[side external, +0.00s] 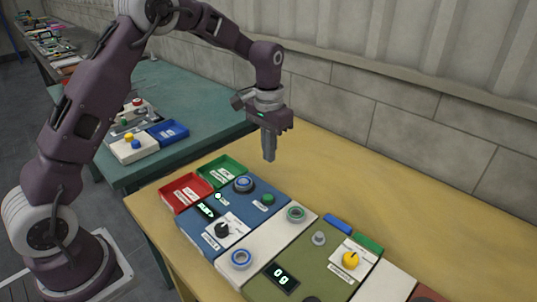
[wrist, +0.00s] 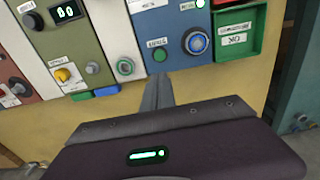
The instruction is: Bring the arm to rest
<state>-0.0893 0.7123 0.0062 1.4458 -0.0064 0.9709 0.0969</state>
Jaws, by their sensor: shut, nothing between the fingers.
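My gripper (side external: 269,157) is shut with nothing between its fingers. It points down and hangs above the yellow table (side external: 415,221), behind the row of panels, touching nothing that I can see. In the wrist view the shut fingers (wrist: 157,92) reach toward the edge of the blue panel (wrist: 170,48). The blue panel also shows in the side view (side external: 262,216), with knobs, a button and a small lit display.
A red tray (side external: 184,193) and a green tray (side external: 222,171) sit at the panel row's left end. A white strip (side external: 272,238) and an olive panel (side external: 318,262) with a "0g" display continue right. A teal table (side external: 190,88) stands behind. A block wall (side external: 420,135) bounds the back.

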